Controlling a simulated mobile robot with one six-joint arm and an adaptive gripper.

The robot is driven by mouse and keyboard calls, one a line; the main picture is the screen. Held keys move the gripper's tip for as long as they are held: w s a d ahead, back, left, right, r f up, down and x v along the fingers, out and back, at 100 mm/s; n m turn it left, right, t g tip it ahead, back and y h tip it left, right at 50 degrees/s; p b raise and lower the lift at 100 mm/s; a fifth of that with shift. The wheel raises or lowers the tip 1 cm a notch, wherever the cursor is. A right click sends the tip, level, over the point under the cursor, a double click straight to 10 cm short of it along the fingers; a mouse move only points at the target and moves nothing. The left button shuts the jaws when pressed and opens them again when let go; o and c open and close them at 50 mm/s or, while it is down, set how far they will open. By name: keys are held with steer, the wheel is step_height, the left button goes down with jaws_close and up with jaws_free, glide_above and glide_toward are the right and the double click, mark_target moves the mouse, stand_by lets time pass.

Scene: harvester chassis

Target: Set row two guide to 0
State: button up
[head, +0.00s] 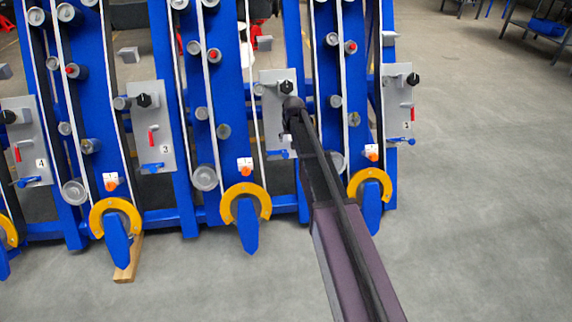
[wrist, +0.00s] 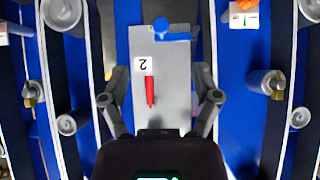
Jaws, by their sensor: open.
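The row two panel (wrist: 172,65) is a grey plate labelled 2, upside down in the wrist view. It carries a red handle (wrist: 149,90) and a blue lever (wrist: 163,30). In the head view the panel (head: 270,110) shows a black knob (head: 286,87) at its top and the blue lever (head: 278,153) at its bottom; my arm covers part of it. My gripper (wrist: 161,80) is open, its fingers on either side of the panel in the wrist view, with the red handle between them in the picture. Contact is not visible. I cannot tell which part is the guide.
Similar panels stand on both sides, labelled 3 (head: 152,125), 4 (head: 28,140) and 1 (head: 397,105). Blue uprights with rollers flank them. Orange pieces with white tags (head: 245,163) sit above yellow arcs (head: 246,190).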

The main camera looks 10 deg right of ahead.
mark_target(286, 154)
steer(key=shift+t, duration=0.3)
steer(key=w+f+b, duration=0.1)
steer(key=w, duration=0.1)
steer(key=w+f+b, duration=0.1)
steer(key=w+f, duration=0.1)
steer(key=shift+w+f+b, duration=0.25)
steer(key=shift+f+b, duration=0.05)
steer(key=shift+f, duration=0.1)
steer(key=b+x, duration=1.2)
steer(key=x, duration=0.1)
steer(key=shift+w+f+b, duration=0.1)
steer(key=shift+f+b, duration=0.15)
steer(key=shift+b, duration=0.15)
stand_by(0.4)
jaws_close()
steer(key=shift+d, duration=0.1)
